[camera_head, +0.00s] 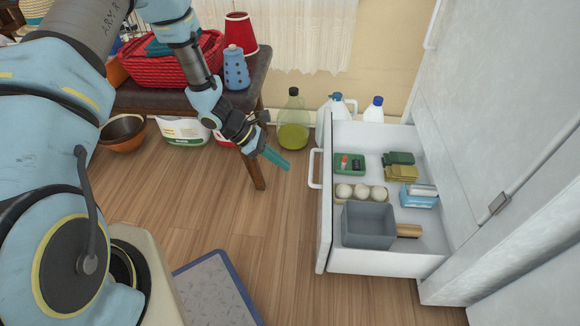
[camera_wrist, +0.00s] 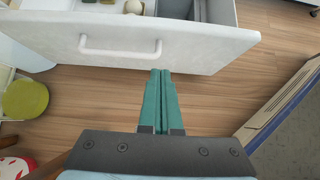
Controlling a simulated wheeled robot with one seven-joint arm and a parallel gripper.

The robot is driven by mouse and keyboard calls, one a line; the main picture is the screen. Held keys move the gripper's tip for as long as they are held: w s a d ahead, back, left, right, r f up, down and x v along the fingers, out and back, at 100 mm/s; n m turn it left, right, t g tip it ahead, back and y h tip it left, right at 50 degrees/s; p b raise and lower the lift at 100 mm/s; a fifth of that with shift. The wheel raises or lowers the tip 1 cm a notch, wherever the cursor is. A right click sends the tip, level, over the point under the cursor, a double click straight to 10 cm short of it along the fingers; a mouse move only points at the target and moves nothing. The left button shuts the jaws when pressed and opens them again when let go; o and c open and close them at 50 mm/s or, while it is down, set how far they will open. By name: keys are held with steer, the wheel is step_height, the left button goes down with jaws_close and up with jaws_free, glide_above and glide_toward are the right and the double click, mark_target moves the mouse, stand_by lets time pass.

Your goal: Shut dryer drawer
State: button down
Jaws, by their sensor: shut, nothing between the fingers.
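The open white drawer (camera_head: 325,235) is pulled out to the left from the white cabinet at the right in the head view. Its front panel carries a white bar handle (camera_head: 312,168). The drawer front (camera_wrist: 200,42) and handle (camera_wrist: 120,50) also show at the top of the wrist view. My gripper (camera_head: 286,166) has teal fingers, is shut and empty, and is to the left of the drawer front, apart from the handle.
The drawer holds a grey bin (camera_head: 369,226), white round items (camera_head: 360,192), a green tray (camera_head: 349,164) and sponges (camera_head: 400,172). Bottles (camera_head: 293,120) stand behind it. A bench (camera_head: 258,85) is at the back left. A grey-blue mat (camera_head: 215,290) lies in front. Wooden floor between is clear.

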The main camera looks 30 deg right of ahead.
steer(key=b, duration=0.2)
glide_toward(313, 186)
steer(key=x, duration=0.4)
steer(key=shift+s+d+f, duration=0.1)
steer(key=shift+s+d, duration=0.65)
steer(key=shift+d, duration=0.2)
steer(key=shift+s+d+b, duration=0.4)
steer(key=shift+s+d, duration=0.05)
steer(key=shift+d, duration=0.15)
